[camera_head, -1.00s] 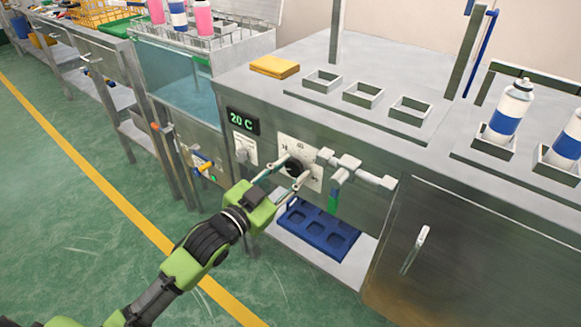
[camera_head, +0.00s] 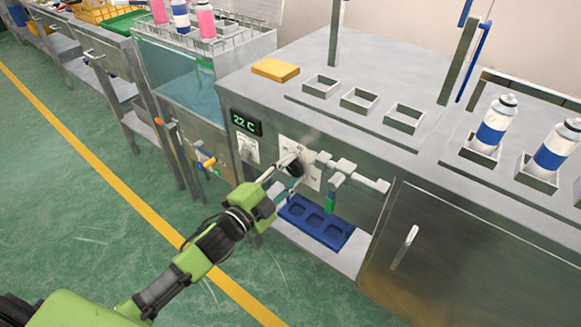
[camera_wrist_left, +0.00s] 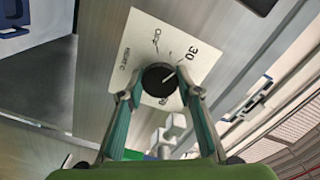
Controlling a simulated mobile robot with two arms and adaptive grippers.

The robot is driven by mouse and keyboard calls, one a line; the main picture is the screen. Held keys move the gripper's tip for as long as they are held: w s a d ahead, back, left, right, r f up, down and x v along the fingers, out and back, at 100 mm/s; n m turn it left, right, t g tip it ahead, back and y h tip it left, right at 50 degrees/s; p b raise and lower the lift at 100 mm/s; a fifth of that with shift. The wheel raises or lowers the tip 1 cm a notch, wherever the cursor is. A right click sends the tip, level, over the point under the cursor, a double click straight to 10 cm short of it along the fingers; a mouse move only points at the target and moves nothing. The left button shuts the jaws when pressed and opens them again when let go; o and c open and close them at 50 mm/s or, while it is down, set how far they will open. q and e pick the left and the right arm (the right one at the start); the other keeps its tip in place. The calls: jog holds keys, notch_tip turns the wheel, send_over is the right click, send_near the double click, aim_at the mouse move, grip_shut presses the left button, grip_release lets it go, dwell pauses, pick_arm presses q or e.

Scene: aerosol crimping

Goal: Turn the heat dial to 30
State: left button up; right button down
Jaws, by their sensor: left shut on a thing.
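The heat dial is a black round knob (camera_head: 295,168) on a white scale plate (camera_head: 313,177) on the front of the steel bench. In the left wrist view the knob (camera_wrist_left: 159,79) shows a light pointer line, and the plate around it bears the mark 30 (camera_wrist_left: 190,54). The green display (camera_head: 246,122) on the bench front reads 22 C. My left gripper (camera_head: 287,176) is shut on the knob, with a finger on either side of it in the left wrist view (camera_wrist_left: 160,92). My right gripper is in neither view now.
A blue tray (camera_head: 316,222) lies on the lower shelf. White and blue cans (camera_head: 494,128) stand in holders on top.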

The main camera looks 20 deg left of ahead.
pick_arm(q)
jog(key=shift+m, duration=0.7)
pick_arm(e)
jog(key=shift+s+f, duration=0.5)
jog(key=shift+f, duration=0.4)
pick_arm(q)
jog(key=o, duration=1.1)
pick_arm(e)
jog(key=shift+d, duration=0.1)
pick_arm(q)
jog(key=shift+s, duration=0.1)
jog(key=v, duration=1.2)
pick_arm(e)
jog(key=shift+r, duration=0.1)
